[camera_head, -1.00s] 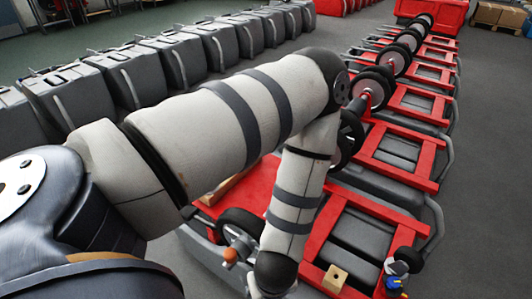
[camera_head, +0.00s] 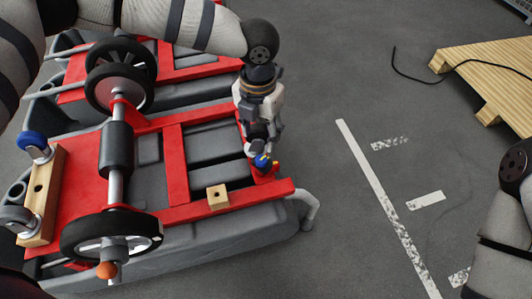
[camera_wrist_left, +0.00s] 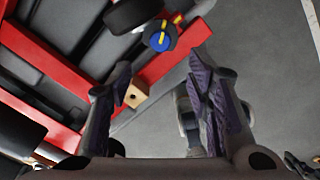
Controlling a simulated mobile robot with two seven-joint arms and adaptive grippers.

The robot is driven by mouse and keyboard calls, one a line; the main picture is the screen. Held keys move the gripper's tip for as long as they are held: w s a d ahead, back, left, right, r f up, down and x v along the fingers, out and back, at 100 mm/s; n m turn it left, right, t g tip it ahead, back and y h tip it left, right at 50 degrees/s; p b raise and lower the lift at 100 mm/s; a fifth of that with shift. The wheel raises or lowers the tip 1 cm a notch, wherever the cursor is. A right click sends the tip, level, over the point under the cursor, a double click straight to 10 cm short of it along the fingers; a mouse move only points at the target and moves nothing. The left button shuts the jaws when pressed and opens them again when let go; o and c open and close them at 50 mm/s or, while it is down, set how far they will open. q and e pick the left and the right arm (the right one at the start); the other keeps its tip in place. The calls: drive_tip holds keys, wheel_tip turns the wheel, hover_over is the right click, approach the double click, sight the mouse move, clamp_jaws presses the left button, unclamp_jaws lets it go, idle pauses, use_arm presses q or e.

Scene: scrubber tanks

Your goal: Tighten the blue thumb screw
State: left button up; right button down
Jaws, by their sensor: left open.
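The blue thumb screw (camera_head: 262,161), with yellow parts on it, sits at the right corner of a red frame (camera_head: 228,200) in the head view. In the left wrist view the blue thumb screw (camera_wrist_left: 159,41) shows beyond the fingertips, between them and near a black wheel (camera_wrist_left: 133,13). My left gripper (camera_head: 262,143) comes down from above, close to the screw. Its two fingers (camera_wrist_left: 163,65) are apart with nothing held between them. I cannot tell whether a finger touches the screw. My right gripper is out of the head view.
A wooden block with a hole (camera_head: 217,197) sits on the red frame near the screw. A wooden bar (camera_head: 43,195) with casters lies at the left. A black wheel (camera_head: 111,238) stands in front. Bare floor lies to the right, with a wooden pallet (camera_head: 490,70).

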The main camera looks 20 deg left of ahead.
sight(261, 160)
use_arm(q)
wheel_tip(261, 160, down, 10)
drive_tip(key=shift+f+b, duration=0.1)
drive_tip(key=shift+b, duration=0.5)
clamp_jaws()
